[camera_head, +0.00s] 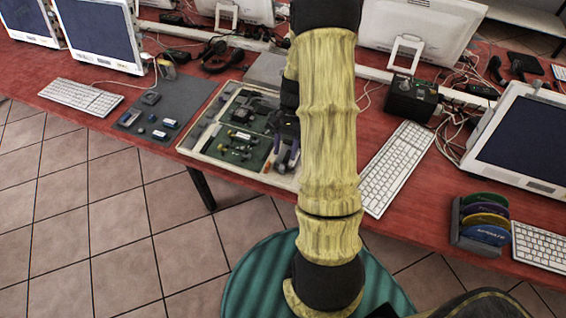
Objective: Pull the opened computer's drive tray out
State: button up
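The opened computer (213,124) lies flat on the red table, a shallow pale case with green circuit boards (238,149) inside. My arm comes up in front of its right side and hides part of it. My gripper (287,160) is low over the right part of the case, partly behind my arm. Its dark fingers point down among the parts there. I cannot tell whether they touch or hold anything. The drive tray cannot be made out clearly; it may be behind my gripper or arm.
A grey mat (172,108) with small parts lies left of the computer. A white keyboard (396,167) and a black box (411,99) are to its right. A rack of coloured discs (484,222) stands at the front right. Monitors, loose cables and headphones (221,55) crowd the back.

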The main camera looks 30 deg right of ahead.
aim_at(283, 167)
jog(key=x, duration=0.5)
jog(key=shift+a+f, duration=0.1)
jog(key=shift+f, duration=0.1)
grip_shut()
